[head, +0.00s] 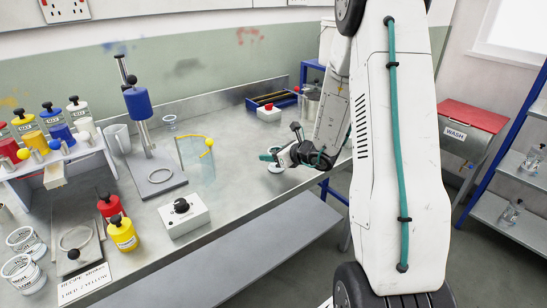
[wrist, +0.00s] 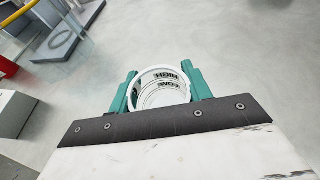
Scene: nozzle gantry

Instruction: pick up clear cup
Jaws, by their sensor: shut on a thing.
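The clear cup (wrist: 162,90) sits between the two teal fingers of my gripper (wrist: 160,86) in the wrist view. It has a white rim and dark lettering on its wall. The fingers press it from both sides, so my gripper is shut on it. In the head view my gripper (head: 270,157) is low over the right part of the metal bench, and a little of the cup (head: 274,169) shows beneath the fingers. I cannot tell whether its base touches the bench. Another small clear cup (head: 169,121) stands farther back on the bench.
A red-and-white block (head: 269,112) and a tool tray (head: 276,99) lie behind. Bare bench surrounds the cup.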

